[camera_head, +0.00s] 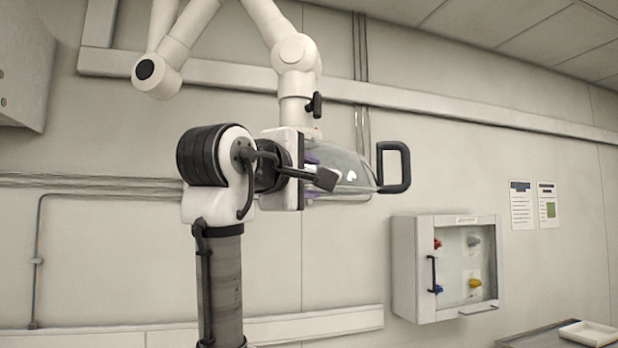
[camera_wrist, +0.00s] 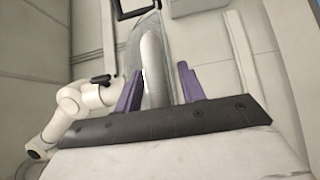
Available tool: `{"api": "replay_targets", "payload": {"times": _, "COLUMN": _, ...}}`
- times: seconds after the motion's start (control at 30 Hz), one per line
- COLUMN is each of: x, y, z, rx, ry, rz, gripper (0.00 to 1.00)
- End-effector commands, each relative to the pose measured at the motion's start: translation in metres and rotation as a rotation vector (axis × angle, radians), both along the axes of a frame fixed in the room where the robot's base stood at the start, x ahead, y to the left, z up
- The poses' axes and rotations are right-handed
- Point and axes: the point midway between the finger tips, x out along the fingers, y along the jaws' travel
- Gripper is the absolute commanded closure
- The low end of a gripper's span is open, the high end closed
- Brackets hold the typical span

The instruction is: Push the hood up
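The hood (camera_head: 350,170) is a clear dome on the end of a white jointed extraction arm (camera_head: 294,60), which comes down from above. A black loop handle (camera_head: 393,167) stands on the hood's right side. My gripper (camera_head: 316,177) is in front of the hood's left part, left of the handle and apart from it. In the wrist view, its two purple fingers (camera_wrist: 160,75) are spread. The clear hood (camera_wrist: 151,45) shows between and beyond them, and the handle (camera_wrist: 133,8) is at the top edge. I cannot tell whether the fingers touch the hood.
A white wall cabinet (camera_head: 446,267) with a clear front and coloured knobs is at the lower right. A bench corner with a white tray (camera_head: 590,333) is at the bottom right. Pipes and a rail run along the wall behind. The space right of the handle looks clear.

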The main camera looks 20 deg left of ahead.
Motion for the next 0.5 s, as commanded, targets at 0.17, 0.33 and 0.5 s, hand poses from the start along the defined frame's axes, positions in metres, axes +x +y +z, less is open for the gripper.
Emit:
{"api": "replay_targets", "payload": {"times": 0.17, "x": -0.029, "y": 0.005, "z": -0.004, "rx": 0.001, "ry": -0.006, "rz": 0.001, "gripper": 0.6}}
{"api": "replay_targets", "payload": {"times": 0.33, "x": -0.068, "y": 0.013, "z": -0.004, "rx": 0.002, "ry": -0.006, "rz": 0.002, "gripper": 0.6}}
{"api": "replay_targets", "payload": {"times": 0.5, "x": -0.103, "y": 0.02, "z": -0.004, "rx": 0.001, "ry": -0.006, "rz": 0.002, "gripper": 0.6}}
